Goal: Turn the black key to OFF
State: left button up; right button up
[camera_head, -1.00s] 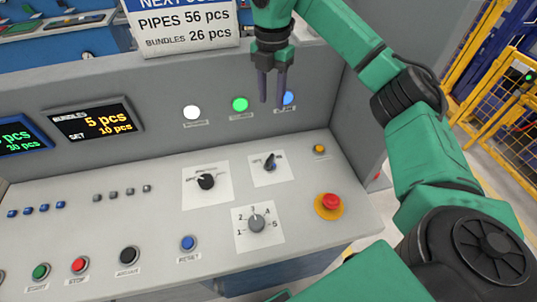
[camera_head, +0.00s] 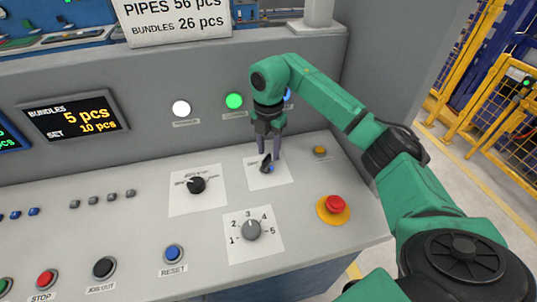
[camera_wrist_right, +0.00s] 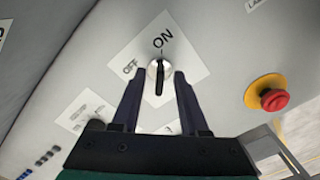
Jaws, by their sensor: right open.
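The black key (camera_head: 265,164) stands in a round metal lock on a white OFF/ON plate (camera_head: 283,176), on the sloped grey panel. In the right wrist view the key (camera_wrist_right: 159,80) lies along the line to the ON mark, with OFF to its left. My right gripper (camera_head: 270,158) is at the key from behind, its dark fingers pointing down. In the right wrist view the right gripper (camera_wrist_right: 159,76) is open, one finger on each side of the key, with gaps visible. Whether the fingertips reach down beside the key is hard to tell. My left gripper is out of view.
A black selector (camera_head: 197,185) sits left of the key and a grey numbered dial (camera_head: 252,230) in front. A red emergency button (camera_head: 335,204) on a yellow base and a small orange button (camera_head: 320,151) lie to the right. Lamps, including a green one (camera_head: 234,101), line the upright wall behind.

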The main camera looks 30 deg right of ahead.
jog(key=shift+s+f, duration=0.1)
jog(key=shift+f, duration=1)
grip_shut()
